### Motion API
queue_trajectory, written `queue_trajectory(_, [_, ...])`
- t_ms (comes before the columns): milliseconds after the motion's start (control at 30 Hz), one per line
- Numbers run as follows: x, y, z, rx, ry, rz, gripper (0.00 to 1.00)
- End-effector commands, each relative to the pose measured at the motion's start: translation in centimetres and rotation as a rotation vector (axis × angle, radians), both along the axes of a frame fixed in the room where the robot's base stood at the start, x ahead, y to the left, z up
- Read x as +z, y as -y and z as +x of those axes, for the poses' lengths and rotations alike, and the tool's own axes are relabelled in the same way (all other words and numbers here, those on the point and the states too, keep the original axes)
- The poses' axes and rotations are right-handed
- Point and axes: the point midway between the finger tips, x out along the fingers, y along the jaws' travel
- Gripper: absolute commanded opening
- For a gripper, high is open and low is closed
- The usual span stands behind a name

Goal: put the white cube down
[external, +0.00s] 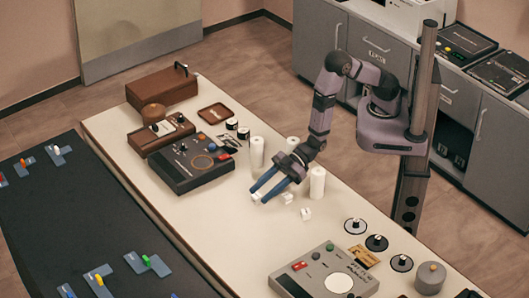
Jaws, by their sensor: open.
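My gripper (260,194) is low over the white table, its blue fingers pointing down and left, open. A small white cube (256,198) is at the fingertips, seemingly between them. I cannot tell whether it touches a finger or rests fully on the table. Two more small white pieces lie to the right of the fingers: one close by (287,198) and one farther toward the front (305,214). The fingers partly hide the table around the first cube.
White cylinders stand behind the gripper (257,152) and to its right (317,183). A dark control box (190,163) is at the left, and a grey console (310,280) in front with several discs beside it. The table (220,230) is clear in front of the fingers.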

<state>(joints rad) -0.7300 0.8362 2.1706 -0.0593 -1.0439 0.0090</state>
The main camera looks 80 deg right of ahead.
Motion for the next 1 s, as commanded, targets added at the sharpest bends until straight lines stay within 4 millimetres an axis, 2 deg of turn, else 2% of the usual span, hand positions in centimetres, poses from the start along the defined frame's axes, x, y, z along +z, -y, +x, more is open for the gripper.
queue_trajectory(133, [1.0, 1.2, -1.1, 0.000, 0.003, 0.003, 0.41])
queue_trajectory(400, [4.7, 1.0, -1.0, 0.000, 0.004, 0.003, 0.41])
queue_trajectory(600, [6.6, 1.0, -1.0, 0.000, 0.003, 0.001, 0.41])
queue_trajectory(867, [7.6, 1.1, -1.1, 0.000, 0.000, 0.000, 0.41])
queue_trajectory(933, [7.6, 1.1, -1.1, 0.000, 0.000, 0.000, 0.45])
queue_trajectory(1000, [7.6, 1.1, -1.1, 0.000, 0.000, 0.000, 0.45])
